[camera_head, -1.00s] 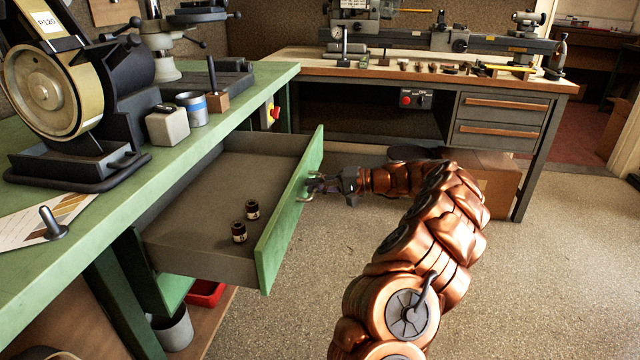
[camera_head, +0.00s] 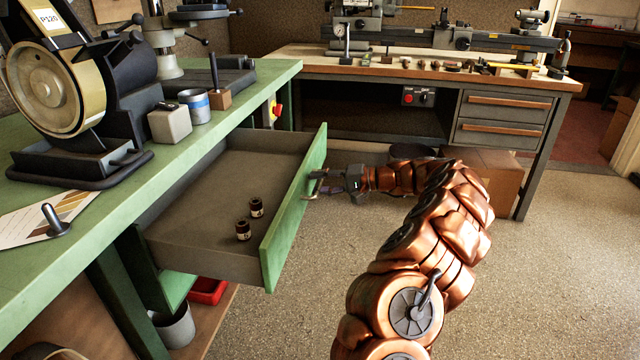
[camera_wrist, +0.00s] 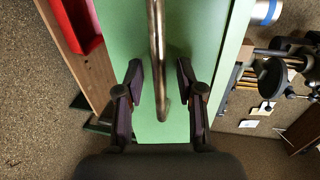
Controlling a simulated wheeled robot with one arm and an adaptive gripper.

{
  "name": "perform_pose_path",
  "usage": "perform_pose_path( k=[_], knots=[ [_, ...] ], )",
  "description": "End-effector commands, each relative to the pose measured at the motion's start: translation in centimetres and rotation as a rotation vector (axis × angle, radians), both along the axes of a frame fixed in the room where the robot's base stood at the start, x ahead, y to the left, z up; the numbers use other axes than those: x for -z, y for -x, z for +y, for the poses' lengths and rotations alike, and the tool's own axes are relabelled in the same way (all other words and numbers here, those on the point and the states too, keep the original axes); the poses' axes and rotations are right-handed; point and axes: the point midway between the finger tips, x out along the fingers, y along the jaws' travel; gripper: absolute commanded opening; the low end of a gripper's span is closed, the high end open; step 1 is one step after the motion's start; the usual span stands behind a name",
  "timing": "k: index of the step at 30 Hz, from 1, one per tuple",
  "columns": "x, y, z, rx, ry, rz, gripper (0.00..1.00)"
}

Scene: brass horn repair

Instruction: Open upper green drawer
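The upper green drawer (camera_head: 293,213) stands pulled well out from under the green workbench (camera_head: 240,88). Its grey tray shows, with two small dark jars (camera_head: 250,219) inside. My gripper (camera_head: 317,184) is at the outer face of the drawer front, by its handle. In the wrist view the metal bar handle (camera_wrist: 157,50) runs between the two fingers of my gripper (camera_wrist: 160,88). The fingers are spread apart, with a gap on each side of the bar, and do not touch it there. The green drawer front (camera_wrist: 200,40) is behind them.
A grinder (camera_head: 60,95), a grey block (camera_head: 170,123) and a tin (camera_head: 195,105) stand on the bench. A red bin (camera_head: 208,290) and a grey bucket (camera_head: 175,326) sit below. A cardboard box (camera_head: 490,175) is behind my arm. Floor at right is clear.

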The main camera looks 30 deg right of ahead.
Motion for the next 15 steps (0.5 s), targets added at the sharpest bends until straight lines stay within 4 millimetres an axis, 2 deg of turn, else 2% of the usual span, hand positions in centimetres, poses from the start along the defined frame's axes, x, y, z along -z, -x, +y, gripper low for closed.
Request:
perform_pose_path(
  k=[7,15],
  knots=[
    [-0.4,1.1,-1.4,0.005,0.002,-0.002,0.37],
    [-1.4,4.6,-5.0,0.004,0.001,-0.001,0.37]
  ],
)
